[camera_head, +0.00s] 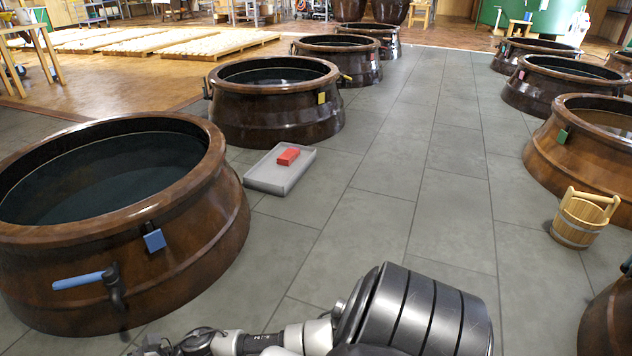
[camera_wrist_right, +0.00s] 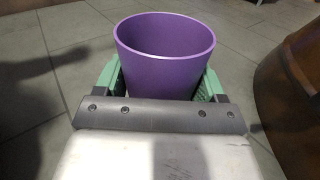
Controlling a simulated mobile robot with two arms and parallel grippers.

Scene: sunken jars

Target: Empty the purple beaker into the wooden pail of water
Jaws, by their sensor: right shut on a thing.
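The purple beaker (camera_wrist_right: 165,65) is upright between the green-padded fingers of my right gripper (camera_wrist_right: 162,82) in the right wrist view. The gripper is shut on it from both sides. The beaker's inner wall shows plain purple; its bottom is hidden, so I cannot tell what it holds. The wooden pail (camera_head: 576,222) stands upright on the grey tiles at the right of the head view, with a light band and a raised wooden handle. Its contents cannot be made out. Neither the beaker nor my right gripper shows clearly in the head view. My left gripper is not in view.
Large brown jars line both sides, including one at the near left (camera_head: 215,215) with a blue tag (camera_head: 154,240) and one behind the pail (camera_head: 560,165). A grey tray (camera_head: 265,180) with a red block (camera_head: 288,156) lies at left. The tiled aisle between is clear.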

